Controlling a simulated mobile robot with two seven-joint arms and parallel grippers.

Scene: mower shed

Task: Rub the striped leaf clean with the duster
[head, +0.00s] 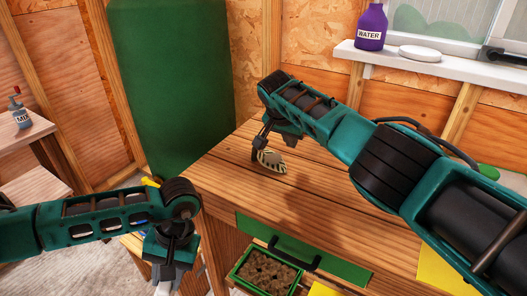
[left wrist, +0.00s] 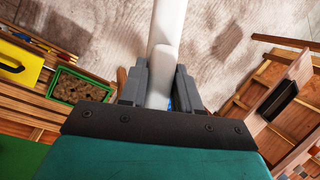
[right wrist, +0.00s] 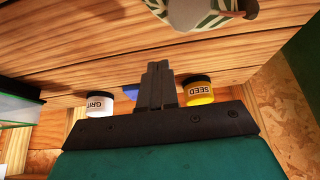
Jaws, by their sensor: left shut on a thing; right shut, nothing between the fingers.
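The striped leaf (head: 266,164), green and cream with a grey-brown patch on it, lies on the wooden bench; it also shows at the top of the right wrist view (right wrist: 222,19). My right gripper (head: 266,146) is shut and empty, just by the leaf; I cannot tell whether they touch. Its closed fingers show in the right wrist view (right wrist: 158,80). My left gripper (head: 166,274) is low, left of the bench front, and shut on a white rod-like handle (left wrist: 168,30), likely the duster's. The duster's head is out of view.
A green crate of brown material (head: 240,281) sits below the bench top (head: 225,185). Jars marked GRIT (right wrist: 100,100) and SEED (right wrist: 198,90) stand near the right gripper.

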